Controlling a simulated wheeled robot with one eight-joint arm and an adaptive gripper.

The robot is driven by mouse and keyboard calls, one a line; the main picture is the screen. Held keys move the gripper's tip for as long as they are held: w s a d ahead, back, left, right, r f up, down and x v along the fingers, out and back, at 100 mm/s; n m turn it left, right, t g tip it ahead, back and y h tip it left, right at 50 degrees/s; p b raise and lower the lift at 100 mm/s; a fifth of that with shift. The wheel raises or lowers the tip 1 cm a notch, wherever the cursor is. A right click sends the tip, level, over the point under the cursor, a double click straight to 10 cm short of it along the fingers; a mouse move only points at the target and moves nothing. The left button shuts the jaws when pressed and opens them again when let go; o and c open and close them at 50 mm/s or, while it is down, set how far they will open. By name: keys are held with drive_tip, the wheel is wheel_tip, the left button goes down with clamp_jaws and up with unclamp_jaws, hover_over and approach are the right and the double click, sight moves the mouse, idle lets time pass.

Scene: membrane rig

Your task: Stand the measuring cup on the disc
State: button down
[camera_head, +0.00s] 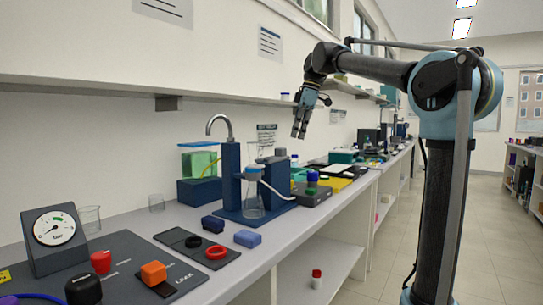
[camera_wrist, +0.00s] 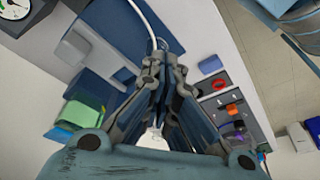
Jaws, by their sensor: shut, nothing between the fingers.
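My gripper (camera_head: 300,133) is high above the bench in the head view, fingers pointing down, empty and shut. In the wrist view its fingers (camera_wrist: 161,60) come together over the blue stand. A clear conical vessel (camera_head: 253,203) stands between the blue stand's columns. I cannot tell which vessel is the measuring cup. No disc stands out clearly; a black ring (camera_head: 193,241) and a red ring (camera_head: 216,252) lie on a dark tray.
The blue stand (camera_head: 228,175) and curved tap rise mid-bench. A green-filled tank (camera_head: 199,161) is behind. A gauge (camera_head: 53,230), dark panel with red and orange knobs, and blue blocks (camera_head: 248,238) are nearer. A wall shelf (camera_head: 130,88) runs above; the floor right is clear.

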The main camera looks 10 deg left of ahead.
sight(256, 155)
drive_tip(key=s+a+f+n, duration=0.1)
drive_tip(key=s+a+f, duration=0.1)
drive_tip(key=a+f, duration=0.5)
drive_tip(key=shift+a+f+n, duration=0.3)
drive_tip(key=shift+a+f, duration=0.05)
drive_tip(key=shift+a, duration=1)
drive_tip(key=shift+s, duration=0.1)
drive_tip(key=shift+s+a, duration=0.2)
drive_tip(key=shift+a, duration=0.3)
drive_tip(key=shift+s+a, duration=0.15)
drive_tip(key=shift+a, duration=0.3)
